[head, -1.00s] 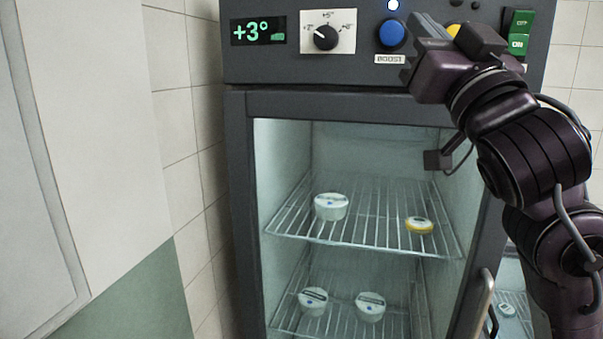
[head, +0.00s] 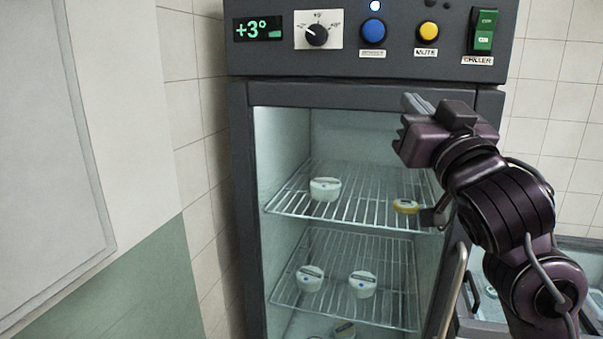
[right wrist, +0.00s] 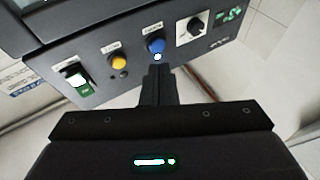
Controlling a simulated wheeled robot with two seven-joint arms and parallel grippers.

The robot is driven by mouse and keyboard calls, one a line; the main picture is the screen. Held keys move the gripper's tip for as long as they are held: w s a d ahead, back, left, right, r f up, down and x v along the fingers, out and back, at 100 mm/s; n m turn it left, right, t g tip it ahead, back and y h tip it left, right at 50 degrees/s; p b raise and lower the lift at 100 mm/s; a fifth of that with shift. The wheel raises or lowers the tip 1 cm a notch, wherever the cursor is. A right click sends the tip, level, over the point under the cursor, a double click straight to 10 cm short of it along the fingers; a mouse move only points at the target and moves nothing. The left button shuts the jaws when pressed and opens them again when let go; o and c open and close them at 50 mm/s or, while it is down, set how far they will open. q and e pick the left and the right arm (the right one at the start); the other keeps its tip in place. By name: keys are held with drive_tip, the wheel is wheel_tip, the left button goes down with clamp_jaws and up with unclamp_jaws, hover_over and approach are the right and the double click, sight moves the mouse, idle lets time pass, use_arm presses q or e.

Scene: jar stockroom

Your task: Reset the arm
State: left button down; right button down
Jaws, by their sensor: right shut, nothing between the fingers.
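My right gripper (head: 417,103) is shut and empty, in front of the top of the chiller's glass door, below the control panel (head: 300,62). The right wrist view shows its closed fingers (right wrist: 158,85) pointing toward the panel, just below the blue button (right wrist: 155,46) in the picture. In the head view the blue button (head: 372,29) and the yellow button (head: 428,31) are clear of the gripper. A lit white lamp (head: 374,6) is above the blue button. My left gripper is not in view.
The display (head: 257,29) reads +3°, with a dial (head: 317,35) beside it and a green chiller switch (head: 484,31) at right. Small tubs (head: 325,189) stand on wire shelves inside. The door handle (head: 453,290) is beside my right arm. A pale cabinet (head: 110,120) is at left.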

wheel_tip(320, 180, down, 25)
drive_tip(key=d+m+g+h, duration=0.1)
drive_tip(key=d+g+h, duration=0.15)
drive_tip(key=g, duration=0.45)
drive_tip(key=s+d+f+n+g+h, duration=0.1)
drive_tip(key=s+f+g, duration=0.5)
drive_tip(key=s+f, duration=0.65)
drive_tip(key=s+f+g, duration=0.5)
drive_tip(key=s+f, duration=0.5)
drive_tip(key=f, duration=0.6)
wheel_tip(320, 180, down, 31)
drive_tip(key=s+g, duration=0.2)
drive_tip(key=s, duration=0.1)
drive_tip(key=s+d+f, duration=0.2)
drive_tip(key=s+f, duration=0.7)
drive_tip(key=s+d+f, duration=0.1)
drive_tip(key=s+f, duration=0.7)
drive_tip(key=s, duration=0.2)
drive_tip(key=shift+d+f+n+g, duration=0.3)
drive_tip(key=shift+d+f+g, duration=0.05)
drive_tip(key=shift+f+g, duration=0.05)
